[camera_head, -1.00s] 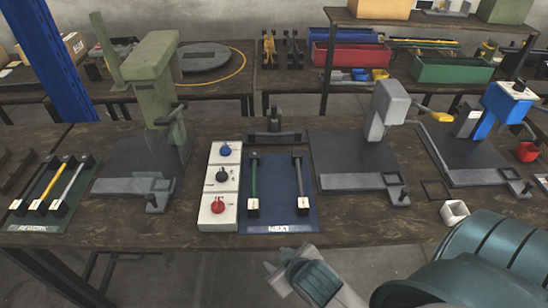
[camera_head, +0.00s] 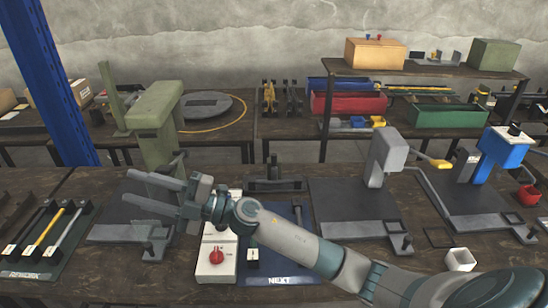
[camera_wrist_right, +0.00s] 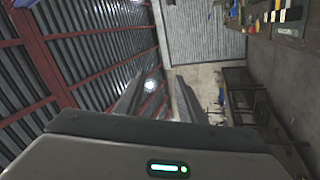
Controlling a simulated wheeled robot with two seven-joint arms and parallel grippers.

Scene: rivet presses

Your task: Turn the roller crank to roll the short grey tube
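My right gripper (camera_head: 128,186) reaches in from the lower right, with its two long grey fingers apart and nothing between them. It hovers in front of the green press (camera_head: 152,125), above its dark base plate; I see no contact. In the right wrist view the parted fingers (camera_wrist_right: 158,98) are also empty. A lever with a yellow grip (camera_head: 438,163) stands at the right of the grey press (camera_head: 387,155); I cannot tell whether it is the roller crank. A grey rod (camera_head: 66,228) lies on the REWORK mat; I cannot identify the short grey tube. My left gripper is out of view.
My arm partly covers the control panel with a red knob (camera_head: 216,257) and the blue NEXT mat (camera_head: 280,280). A blue press (camera_head: 500,150), a red cup (camera_head: 529,196) and a small white box (camera_head: 460,259) are at right. Bins stand on the back table.

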